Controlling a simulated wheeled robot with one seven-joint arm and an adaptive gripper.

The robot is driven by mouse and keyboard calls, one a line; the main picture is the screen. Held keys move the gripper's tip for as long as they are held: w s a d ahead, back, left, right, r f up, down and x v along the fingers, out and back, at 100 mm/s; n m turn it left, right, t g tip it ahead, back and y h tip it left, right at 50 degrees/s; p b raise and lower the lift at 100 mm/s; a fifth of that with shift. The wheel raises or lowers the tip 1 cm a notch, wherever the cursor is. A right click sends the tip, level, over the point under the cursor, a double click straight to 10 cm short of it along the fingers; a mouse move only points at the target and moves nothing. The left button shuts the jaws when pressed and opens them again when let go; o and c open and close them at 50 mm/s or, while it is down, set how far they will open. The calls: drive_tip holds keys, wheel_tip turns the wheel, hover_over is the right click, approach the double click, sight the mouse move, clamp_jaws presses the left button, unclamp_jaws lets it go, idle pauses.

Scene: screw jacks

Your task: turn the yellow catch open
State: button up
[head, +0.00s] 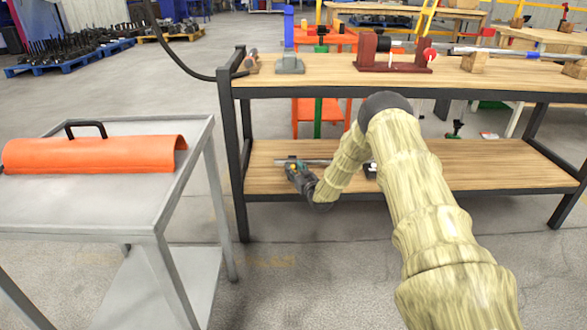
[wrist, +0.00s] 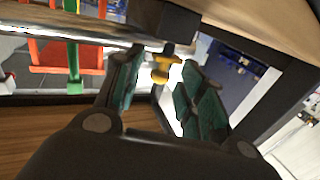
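The yellow catch (wrist: 165,66) shows in the wrist view as a small knobbed piece below a dark block (wrist: 163,22). My gripper (wrist: 162,78) is open, with one green-padded finger on each side of the catch. The catch lies between the fingertips, with a gap visible toward the right finger; whether the left finger touches it I cannot tell. In the head view my gripper (head: 294,168) is low over the lower wooden shelf, at the left end of a metal rod (head: 318,161).
The bench's upper shelf (head: 310,82) lies above my gripper and carries a red jack (head: 395,60) and wooden blocks. Its black left leg (head: 235,165) stands close by. A grey cart (head: 80,205) with an orange cover (head: 95,153) is at left.

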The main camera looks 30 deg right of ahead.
drive_tip(key=s+a, duration=0.1)
drive_tip(key=s, duration=0.9)
drive_tip(key=shift+a, duration=0.15)
drive_tip(key=s+a+f+g+y+p, duration=0.15)
drive_tip(key=s+a+f+g, duration=0.35)
drive_tip(key=s+a+f, duration=0.55)
drive_tip(key=s+a+f+g+y+p, duration=0.15)
drive_tip(key=s+a+f+g, duration=0.4)
drive_tip(key=s+a, duration=0.75)
drive_tip(key=s+a+f+g, duration=0.1)
drive_tip(key=s+a+g, duration=0.25)
drive_tip(key=s, duration=0.75)
drive_tip(key=s+a+n+g+p, duration=0.15)
drive_tip(key=s+a, duration=0.25)
drive_tip(key=s, duration=0.6)
drive_tip(key=s+a+f+g+b, duration=0.1)
drive_tip(key=s+a+g, duration=0.25)
drive_tip(key=s, duration=0.75)
wheel_tip(320, 180, up, 38)
drive_tip(key=t+p, duration=0.1)
drive_tip(key=p, duration=3.7)
drive_tip(key=shift+w+a, duration=0.25)
drive_tip(key=shift+w, duration=0.05)
